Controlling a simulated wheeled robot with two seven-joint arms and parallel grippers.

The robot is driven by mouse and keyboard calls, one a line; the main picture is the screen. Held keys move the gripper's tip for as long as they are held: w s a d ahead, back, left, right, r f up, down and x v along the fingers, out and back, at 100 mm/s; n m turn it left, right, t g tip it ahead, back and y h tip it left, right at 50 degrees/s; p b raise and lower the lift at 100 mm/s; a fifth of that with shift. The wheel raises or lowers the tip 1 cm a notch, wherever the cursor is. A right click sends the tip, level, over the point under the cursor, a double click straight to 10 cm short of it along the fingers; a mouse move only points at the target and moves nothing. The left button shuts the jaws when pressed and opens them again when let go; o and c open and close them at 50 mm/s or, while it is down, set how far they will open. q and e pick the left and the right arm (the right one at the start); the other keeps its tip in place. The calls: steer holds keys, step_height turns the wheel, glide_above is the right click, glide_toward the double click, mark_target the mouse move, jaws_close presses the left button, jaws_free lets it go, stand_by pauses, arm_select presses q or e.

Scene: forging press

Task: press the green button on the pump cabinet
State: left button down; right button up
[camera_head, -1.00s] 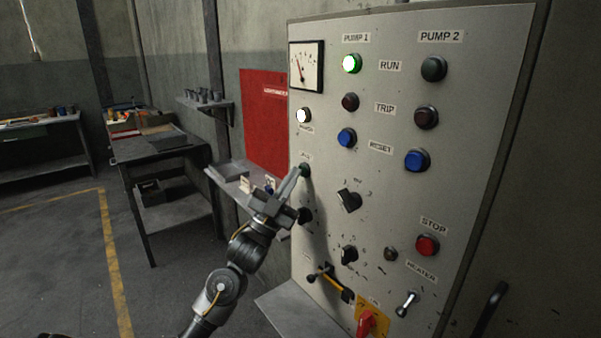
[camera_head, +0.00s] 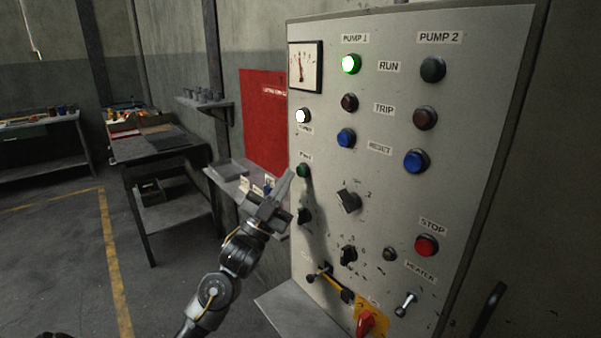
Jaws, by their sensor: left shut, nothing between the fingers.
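The pump cabinet (camera_head: 385,205) is a light grey panel with lamps, knobs and buttons. The green button (camera_head: 303,170) sits on its left side, under a small label. My left gripper (camera_head: 289,173) is shut and empty. Its fingertips are just left of the green button, with a small gap that looks clear of it. The PUMP 1 RUN lamp (camera_head: 351,64) glows green, and a white lamp (camera_head: 303,116) is lit above the button. The PUMP 2 RUN lamp (camera_head: 432,69) is dark. My right gripper is not in view.
A dark selector knob (camera_head: 304,216) lies just below the green button, close to my gripper. A red STOP button (camera_head: 427,245) and a red switch on yellow (camera_head: 366,322) are lower right. A small shelf (camera_head: 230,175) and a workbench (camera_head: 155,155) stand to the left.

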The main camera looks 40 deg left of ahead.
arm_select(q)
steer(key=shift+s+a+p, duration=0.1)
steer(key=shift+s+a, duration=0.15)
steer(key=shift+s, duration=0.55)
steer(key=shift+s+a+p, duration=0.1)
steer(key=shift+s+a, duration=0.15)
steer(key=shift+s, duration=0.55)
steer(key=shift+s+a+p, duration=0.1)
steer(key=shift+s+a, duration=0.15)
steer(key=shift+s, duration=0.55)
